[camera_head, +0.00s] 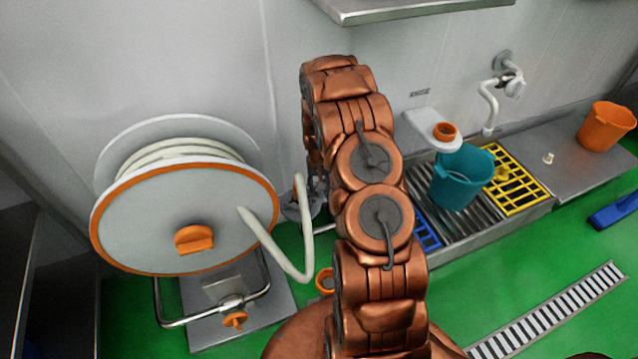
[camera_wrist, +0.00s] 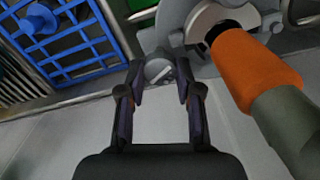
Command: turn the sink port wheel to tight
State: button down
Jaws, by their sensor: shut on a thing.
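In the wrist view, a small round grey wheel (camera_wrist: 160,72) with a pale bar mark sits between the fingertips of my gripper (camera_wrist: 160,78). The fingers are shut on it, one on each side. Just right of it is a grey port fitting (camera_wrist: 180,28), with a hose end (camera_wrist: 285,112) with an orange collar (camera_wrist: 250,65) at its opening. I cannot read any tight mark. In the head view, my copper arm hides the wheel and most of my gripper.
A hose reel (camera_head: 150,225) with a white hose stands left of my arm. To the right are a drain sink with a blue grate (camera_head: 427,236), a yellow grate (camera_head: 520,180), a teal bucket (camera_head: 460,180) and an orange bucket (camera_head: 603,128). A steel shelf (camera_head: 420,8) overhangs above.

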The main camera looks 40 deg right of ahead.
jog(key=m, duration=0.5)
jog(key=shift+m+p, duration=0.3)
jog(key=shift+m, duration=0.1)
dwell(0.4)
jog(key=c, duration=0.8)
grip_release()
jog(key=shift+r, duration=0.15)
jog(key=shift+r, duration=3.6)
jog(key=shift+s+d, duration=0.15)
